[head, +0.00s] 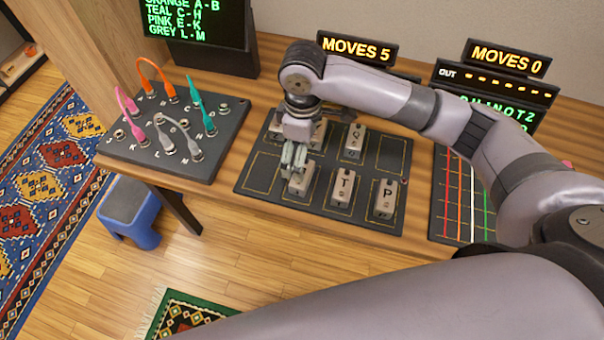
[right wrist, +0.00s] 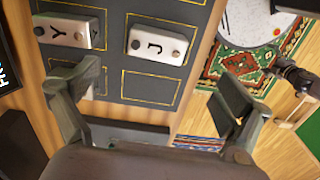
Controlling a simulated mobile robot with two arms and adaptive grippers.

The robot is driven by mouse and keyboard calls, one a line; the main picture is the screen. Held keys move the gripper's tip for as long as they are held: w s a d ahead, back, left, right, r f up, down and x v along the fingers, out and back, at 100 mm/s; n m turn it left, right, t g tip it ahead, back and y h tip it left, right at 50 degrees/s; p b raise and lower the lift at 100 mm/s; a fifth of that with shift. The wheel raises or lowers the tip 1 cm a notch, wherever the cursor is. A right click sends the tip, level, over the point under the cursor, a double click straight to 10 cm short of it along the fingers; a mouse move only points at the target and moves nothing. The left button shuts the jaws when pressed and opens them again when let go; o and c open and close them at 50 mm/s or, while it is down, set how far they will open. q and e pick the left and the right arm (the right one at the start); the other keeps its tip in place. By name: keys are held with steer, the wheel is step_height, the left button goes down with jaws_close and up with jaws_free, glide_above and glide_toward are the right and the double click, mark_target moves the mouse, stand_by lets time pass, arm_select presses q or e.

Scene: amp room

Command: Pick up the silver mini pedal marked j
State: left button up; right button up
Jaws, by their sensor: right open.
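The silver mini pedal marked J (right wrist: 158,45) lies on the dark pedal board in the right wrist view, its letter readable. In the head view the J pedal (head: 297,191) is in the front row, partly hidden by my right gripper (head: 293,156). My right gripper also shows in the right wrist view (right wrist: 160,85), fingers wide apart and nothing between them. The J pedal appears beyond the fingertips, not held. I cannot tell the exact height of the fingertips above it.
Pedals T (head: 344,188), P (head: 385,199) and Q (head: 353,141) share the board (head: 259,185); pedal Y (right wrist: 70,32) is behind J. A cable patch board (head: 172,160) stands left, small screens behind. A blue stool (head: 132,212) is on the floor.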

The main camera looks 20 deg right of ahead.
mark_target(295, 187)
steer(key=f, duration=0.3)
steer(key=shift+w+f, duration=0.3)
steer(key=shift+f, duration=0.9)
step_height(295, 187, down, 5)
steer(key=shift+s+r+p, duration=0.1)
steer(key=shift+p, duration=0.35)
arm_select(q)
steer(key=w, duration=0.1)
steer(key=w+r, duration=0.1)
steer(key=shift+w+d, duration=0.1)
steer(key=shift+w, duration=0.2)
steer(key=shift+w, duration=0.1)
arm_select(e)
steer(key=shift+c, duration=0.4)
steer(key=c, duration=1.2)
arm_select(q)
steer(key=shift+w+r, duration=0.1)
steer(key=shift+w, duration=0.3)
arm_select(e)
steer(key=shift+c, duration=0.5)
